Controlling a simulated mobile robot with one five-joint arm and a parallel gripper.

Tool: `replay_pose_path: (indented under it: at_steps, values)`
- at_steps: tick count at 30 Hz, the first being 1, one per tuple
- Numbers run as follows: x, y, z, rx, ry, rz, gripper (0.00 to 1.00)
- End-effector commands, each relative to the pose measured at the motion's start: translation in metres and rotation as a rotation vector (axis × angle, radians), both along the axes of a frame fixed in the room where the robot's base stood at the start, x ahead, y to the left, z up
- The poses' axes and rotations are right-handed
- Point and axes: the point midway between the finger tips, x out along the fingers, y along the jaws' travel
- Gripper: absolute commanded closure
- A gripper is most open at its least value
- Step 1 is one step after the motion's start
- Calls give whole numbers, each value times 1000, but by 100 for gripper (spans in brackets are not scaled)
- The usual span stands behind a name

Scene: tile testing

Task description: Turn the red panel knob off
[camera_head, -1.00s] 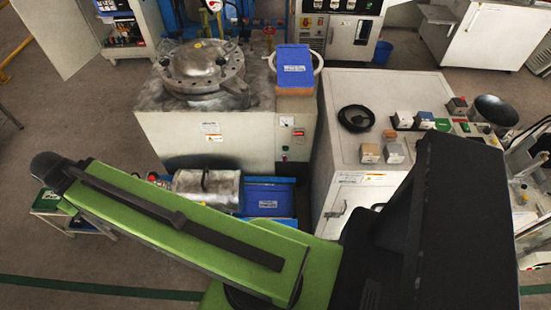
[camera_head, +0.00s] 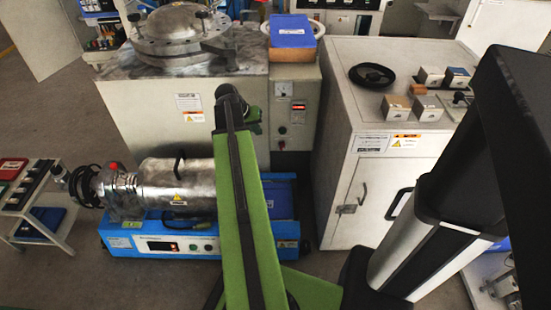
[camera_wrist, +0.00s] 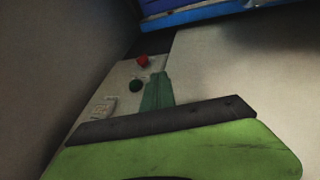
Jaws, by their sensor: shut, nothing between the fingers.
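The red panel knob (camera_wrist: 143,61) shows in the wrist view on a pale control panel, beside a dark green knob (camera_wrist: 135,85). My gripper (camera_head: 254,120) is shut and empty, held left of the panel in the head view. In the wrist view its green fingers (camera_wrist: 157,90) are close to the green knob in the picture; I see no clear contact.
A metal cylinder on a blue machine (camera_head: 165,240) stands low in front of the cabinet. A white cabinet (camera_head: 390,180) is to the right, with a narrow gap between. A small trolley (camera_head: 45,235) is at the left. A blue box (camera_head: 291,30) sits above the panel.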

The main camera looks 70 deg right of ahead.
Motion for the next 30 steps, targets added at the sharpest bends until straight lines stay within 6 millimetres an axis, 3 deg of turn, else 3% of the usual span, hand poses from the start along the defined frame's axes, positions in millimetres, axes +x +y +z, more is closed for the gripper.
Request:
replay_pose_path:
  at_steps: [5,8,21,30]
  values:
    - [-5,-4,-2,-5,1,-10,100]
    - [-6,-8,-13,-4,1,-8,100]
    - [-24,-46,-99,-3,1,-9,100]
    - [-54,-56,-108,-3,0,-5,100]
